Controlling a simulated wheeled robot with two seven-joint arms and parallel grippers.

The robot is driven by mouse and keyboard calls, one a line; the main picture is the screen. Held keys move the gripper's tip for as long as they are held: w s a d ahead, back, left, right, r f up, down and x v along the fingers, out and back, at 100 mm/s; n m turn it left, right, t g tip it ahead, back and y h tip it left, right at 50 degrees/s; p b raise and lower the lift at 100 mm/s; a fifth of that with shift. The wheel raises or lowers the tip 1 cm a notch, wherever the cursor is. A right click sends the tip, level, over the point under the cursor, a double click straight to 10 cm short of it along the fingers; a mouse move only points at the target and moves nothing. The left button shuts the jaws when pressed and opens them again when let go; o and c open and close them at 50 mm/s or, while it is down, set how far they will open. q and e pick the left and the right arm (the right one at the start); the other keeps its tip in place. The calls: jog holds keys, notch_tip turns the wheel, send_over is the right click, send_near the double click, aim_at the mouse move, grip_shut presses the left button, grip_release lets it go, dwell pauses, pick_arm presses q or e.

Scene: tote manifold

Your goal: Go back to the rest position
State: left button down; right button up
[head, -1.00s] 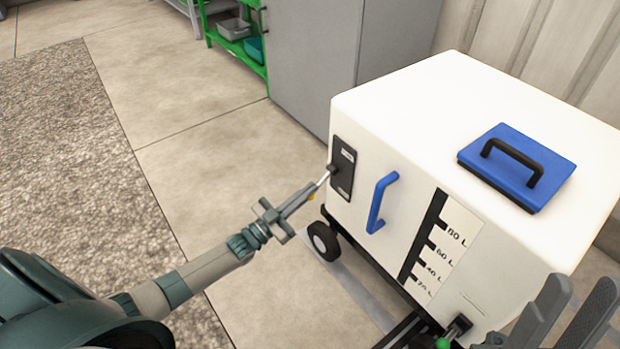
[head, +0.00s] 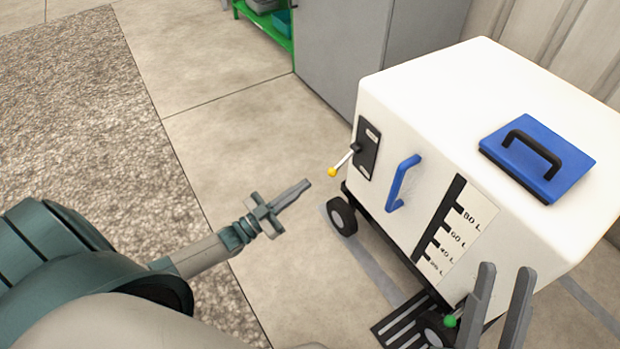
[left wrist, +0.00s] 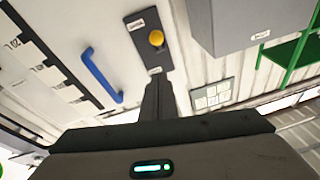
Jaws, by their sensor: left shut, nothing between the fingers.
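My left gripper (head: 306,184) is shut and empty, over the floor to the left of the white tote cart (head: 400,110). It is apart from the lever with the yellow knob (head: 333,172), which sticks out of a black plate (head: 368,150) on the cart's side. In the left wrist view the shut fingers (left wrist: 157,82) point toward that plate, and the yellow knob (left wrist: 156,38) shows beyond their tips. My right gripper (head: 505,275) shows at the lower right, its two fingers apart with a gap between them, in front of the cart.
The cart has a blue handle (head: 402,183), a level scale (head: 455,235) and a blue lid (head: 537,158) with a black grip. A green-knobbed valve (head: 450,321) sits low on it. A grey cabinet (head: 340,45) and green rack (head: 262,28) stand behind. Floor to the left is clear.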

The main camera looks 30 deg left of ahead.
pick_arm(q)
jog(key=shift+s+a+f, duration=0.1)
jog(key=shift+s+a, duration=0.05)
jog(key=shift+s, duration=0.15)
dwell(0.4)
